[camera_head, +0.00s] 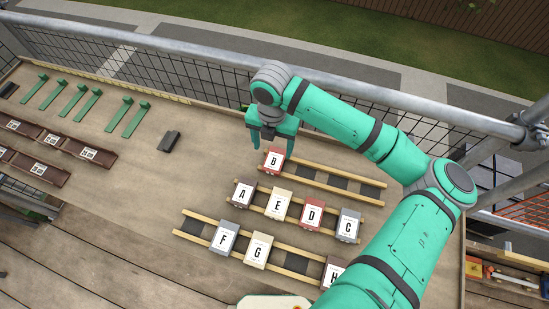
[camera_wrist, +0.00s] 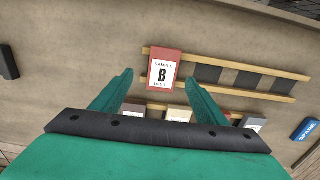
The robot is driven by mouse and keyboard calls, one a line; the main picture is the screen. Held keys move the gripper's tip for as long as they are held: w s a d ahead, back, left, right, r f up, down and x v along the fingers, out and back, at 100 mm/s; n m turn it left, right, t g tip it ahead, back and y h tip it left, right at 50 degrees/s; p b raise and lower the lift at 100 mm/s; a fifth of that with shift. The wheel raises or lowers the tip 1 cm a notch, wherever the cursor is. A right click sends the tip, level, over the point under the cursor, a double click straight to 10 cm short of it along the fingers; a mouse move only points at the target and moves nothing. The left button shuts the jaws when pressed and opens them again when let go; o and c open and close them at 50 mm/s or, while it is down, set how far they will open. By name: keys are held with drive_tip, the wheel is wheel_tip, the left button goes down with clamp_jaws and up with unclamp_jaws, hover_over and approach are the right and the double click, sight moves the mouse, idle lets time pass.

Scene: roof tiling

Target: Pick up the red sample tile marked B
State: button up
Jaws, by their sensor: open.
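The red sample tile marked B (camera_head: 273,160) stands at the left end of the rearmost wooden rack. It also shows in the wrist view (camera_wrist: 163,71), ahead of my fingertips, with its white label facing the camera. My gripper (camera_head: 272,140) is open and empty. In the head view it hangs at the tile, with one finger to the left and the other overlapping the tile's top right. In the wrist view the fingers (camera_wrist: 163,77) lie to either side of the tile, with gaps between. I cannot tell their exact height over it.
Tiles A (camera_head: 243,193), E (camera_head: 278,204), D (camera_head: 312,211) and C (camera_head: 348,225) stand in the middle rack. F (camera_head: 223,237), G (camera_head: 258,250) and H (camera_head: 333,271) stand in the front rack. A dark block (camera_head: 169,141) lies left, with clear planks around it. A mesh guardrail runs behind.

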sight(275, 159)
drive_tip(key=shift+s+d+f, duration=0.1)
drive_tip(key=shift+d+f, duration=0.05)
drive_tip(key=shift+f, duration=1.25)
drive_tip(key=shift+s+d+f, duration=0.1)
drive_tip(key=shift+f, duration=1.3)
drive_tip(key=c, duration=1.2)
